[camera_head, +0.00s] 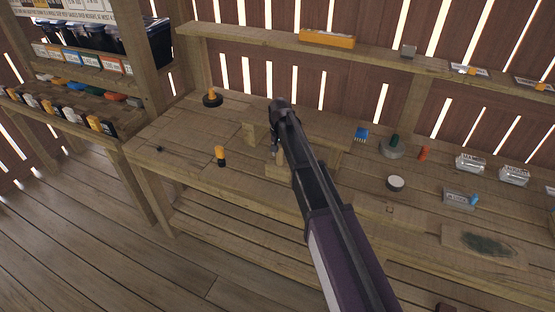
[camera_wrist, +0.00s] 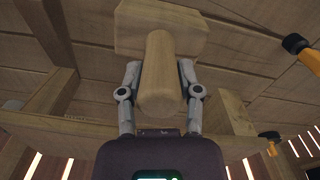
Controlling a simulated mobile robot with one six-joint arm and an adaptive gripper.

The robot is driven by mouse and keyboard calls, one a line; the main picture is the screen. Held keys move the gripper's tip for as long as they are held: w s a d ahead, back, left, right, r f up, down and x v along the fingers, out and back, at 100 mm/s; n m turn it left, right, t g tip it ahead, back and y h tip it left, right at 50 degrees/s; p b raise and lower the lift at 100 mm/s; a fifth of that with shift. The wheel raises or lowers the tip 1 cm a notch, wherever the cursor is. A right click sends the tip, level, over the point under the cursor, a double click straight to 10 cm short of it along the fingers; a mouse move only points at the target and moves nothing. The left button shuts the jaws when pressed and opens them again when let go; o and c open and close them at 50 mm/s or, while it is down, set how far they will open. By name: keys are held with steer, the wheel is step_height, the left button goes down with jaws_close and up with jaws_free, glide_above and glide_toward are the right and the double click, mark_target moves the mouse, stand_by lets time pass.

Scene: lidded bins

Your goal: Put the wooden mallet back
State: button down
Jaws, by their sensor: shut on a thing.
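The wooden mallet (camera_wrist: 160,75) is pale wood with a round handle and a blocky head (camera_wrist: 160,28). In the wrist view its handle lies between both fingers of my gripper (camera_wrist: 158,88), which is shut on it. In the head view my gripper (camera_head: 275,142) is over the workbench, and the mallet's head (camera_head: 277,171) shows just below it, partly hidden by my arm. I cannot tell whether the head touches the bench. A low wooden stand (camera_head: 250,131) is beside and behind my gripper, with a crosspiece (camera_head: 328,144) on the right of my arm.
Right of my arm are a blue brush (camera_head: 361,134), a green-knobbed grey object (camera_head: 393,148), a round tin (camera_head: 396,184) and jars (camera_head: 469,164). The left bench top is mostly clear.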

mark_target(280, 158)
steer(key=shift+s+f+b, duration=0.1)
steer(key=shift+f+b, duration=1.2)
steer(key=shift+f, duration=0.45)
steer(key=shift+c, duration=1.5)
jaws_free()
steer(key=shift+r, duration=0.25)
step_height(280, 158, up, 12)
steer(key=p, duration=1.2)
